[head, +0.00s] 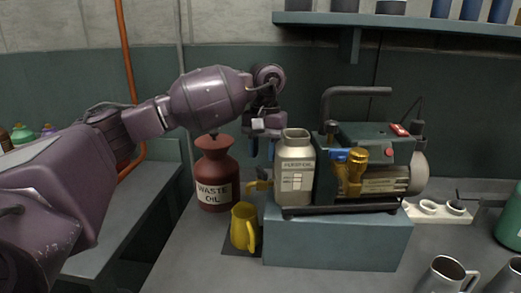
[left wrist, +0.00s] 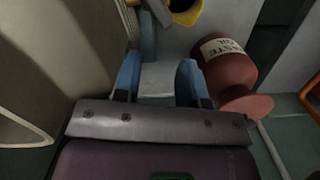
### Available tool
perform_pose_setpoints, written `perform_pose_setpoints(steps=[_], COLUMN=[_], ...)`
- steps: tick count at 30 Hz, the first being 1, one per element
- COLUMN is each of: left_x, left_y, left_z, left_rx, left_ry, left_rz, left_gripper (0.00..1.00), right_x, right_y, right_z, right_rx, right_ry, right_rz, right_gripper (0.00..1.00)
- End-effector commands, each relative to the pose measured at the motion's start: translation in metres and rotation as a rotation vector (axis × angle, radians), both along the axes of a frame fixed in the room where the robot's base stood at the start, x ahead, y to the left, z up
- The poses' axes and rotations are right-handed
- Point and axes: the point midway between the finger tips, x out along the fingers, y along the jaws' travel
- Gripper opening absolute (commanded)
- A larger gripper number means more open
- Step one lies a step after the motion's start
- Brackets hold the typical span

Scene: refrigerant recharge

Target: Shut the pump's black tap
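The pump (head: 375,145) is a dark green machine with a black handle, standing on a grey-blue block (head: 335,243). A pale labelled reservoir (head: 296,175) is at its left end. A yellow spout (head: 259,185) sticks out left of the reservoir, above a yellow jug (head: 243,228). A small dark part shows by the spout, but I cannot clearly make out the black tap. My left gripper (head: 263,148) points down above the spout, left of the reservoir. Its blue fingers are apart and empty; the left wrist view also shows the gap (left wrist: 160,80). My right gripper is out of view.
A red-brown waste oil can (head: 215,175) stands close left of the spout; it also shows in the left wrist view (left wrist: 228,72). A shelf (head: 420,24) hangs above. Metal mugs (head: 443,275) stand at front right, and a white tray (head: 440,212) lies behind them.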

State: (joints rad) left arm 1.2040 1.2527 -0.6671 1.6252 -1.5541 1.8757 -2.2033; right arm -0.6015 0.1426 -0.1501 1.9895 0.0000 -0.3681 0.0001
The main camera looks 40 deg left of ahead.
Motion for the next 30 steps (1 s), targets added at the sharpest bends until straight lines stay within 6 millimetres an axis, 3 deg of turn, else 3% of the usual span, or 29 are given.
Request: perform_pose_setpoints(steps=[1,16,30], left_x=[-0.001,-0.001,0.001], left_y=[-0.009,-0.009,-0.010], left_z=[-0.017,-0.016,0.029], left_rx=[-0.007,-0.007,-0.009], left_ry=[0.023,0.022,0.003], left_rz=[-0.018,-0.018,-0.016], left_gripper=[0.43,0.43,0.43], right_x=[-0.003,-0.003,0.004], right_y=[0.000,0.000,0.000], right_z=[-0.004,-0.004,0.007], right_rx=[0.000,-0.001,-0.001], right_ry=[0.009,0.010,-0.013], right_rz=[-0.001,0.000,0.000], right_gripper=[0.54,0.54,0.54])
